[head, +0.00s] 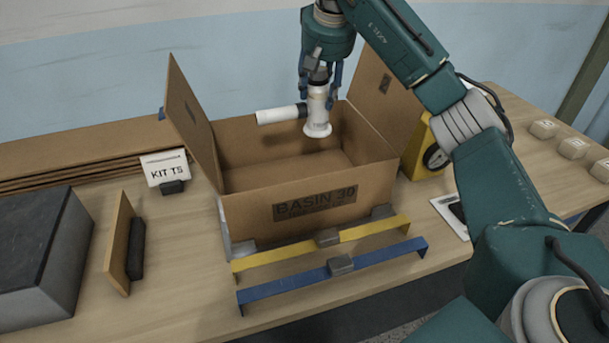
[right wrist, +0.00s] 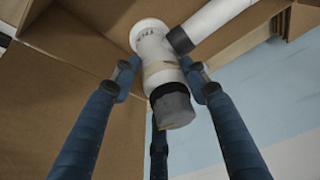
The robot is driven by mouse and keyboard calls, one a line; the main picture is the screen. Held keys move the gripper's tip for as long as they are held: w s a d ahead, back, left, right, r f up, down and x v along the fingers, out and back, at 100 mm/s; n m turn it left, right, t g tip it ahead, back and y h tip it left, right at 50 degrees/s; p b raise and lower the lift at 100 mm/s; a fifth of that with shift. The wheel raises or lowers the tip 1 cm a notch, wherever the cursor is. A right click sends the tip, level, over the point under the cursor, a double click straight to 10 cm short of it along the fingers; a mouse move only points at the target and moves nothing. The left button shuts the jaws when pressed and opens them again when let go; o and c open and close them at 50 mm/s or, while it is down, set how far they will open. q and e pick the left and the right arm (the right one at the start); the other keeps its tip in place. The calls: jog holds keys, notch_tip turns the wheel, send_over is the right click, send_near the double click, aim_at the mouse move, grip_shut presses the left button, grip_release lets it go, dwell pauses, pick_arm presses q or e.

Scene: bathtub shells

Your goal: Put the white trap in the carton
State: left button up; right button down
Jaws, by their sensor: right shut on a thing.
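The white trap (head: 318,108) is a pipe piece with a flared bottom, a side pipe pointing left and dark collars. My right gripper (head: 320,92) is shut on its upright body and holds it over the open carton (head: 300,190), which is labelled "BASIN 30". In the right wrist view the trap (right wrist: 155,55) sits between the blue fingers (right wrist: 165,85), with its grey end towards the camera. The carton (right wrist: 60,90) shows behind it. The carton's inside looks empty where it is visible. My left gripper is not in view.
Raised flaps (head: 188,105) stand at the carton's sides. A yellow bar (head: 370,232) and a blue bar (head: 385,256) lie in front. A "KIT T5" card (head: 165,167), a dark-topped block (head: 40,255) and an upright board (head: 119,243) are left. A yellow device (head: 430,150) stands right.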

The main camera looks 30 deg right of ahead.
aim_at(325, 126)
notch_tip(325, 126, down, 18)
jog(key=p, duration=0.1)
jog(key=shift+s, duration=0.2)
jog(key=c, duration=0.9)
grip_release()
jog(key=b+v, duration=0.1)
jog(key=v, duration=1.1)
jog(key=shift+r, duration=0.1)
